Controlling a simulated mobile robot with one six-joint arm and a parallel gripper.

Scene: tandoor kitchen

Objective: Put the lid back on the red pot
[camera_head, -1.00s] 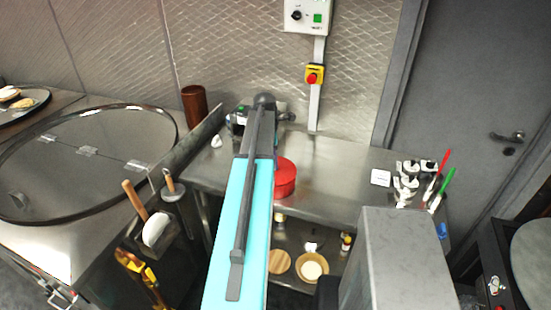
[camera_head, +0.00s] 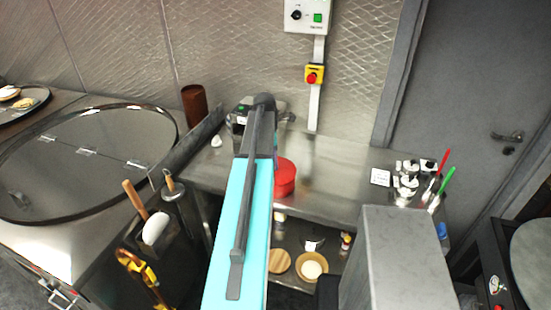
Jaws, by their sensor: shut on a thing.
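The red pot (camera_head: 286,178) stands on the steel table, just right of my arm. My teal arm hides its left side, and its visible top looks red. I cannot make out a separate lid in this view. My arm reaches away over the table, with its dark wrist parts showing near the back wall. My gripper's fingers and anything between them are hidden behind the arm.
The steel table (camera_head: 335,165) has free room right of the pot. A rack of utensils (camera_head: 408,180) stands at its right end. A brown cylinder (camera_head: 195,105) is at the back left. The large round tandoor cover (camera_head: 75,165) lies left. A wooden disc (camera_head: 279,261) and bowl (camera_head: 312,267) sit below.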

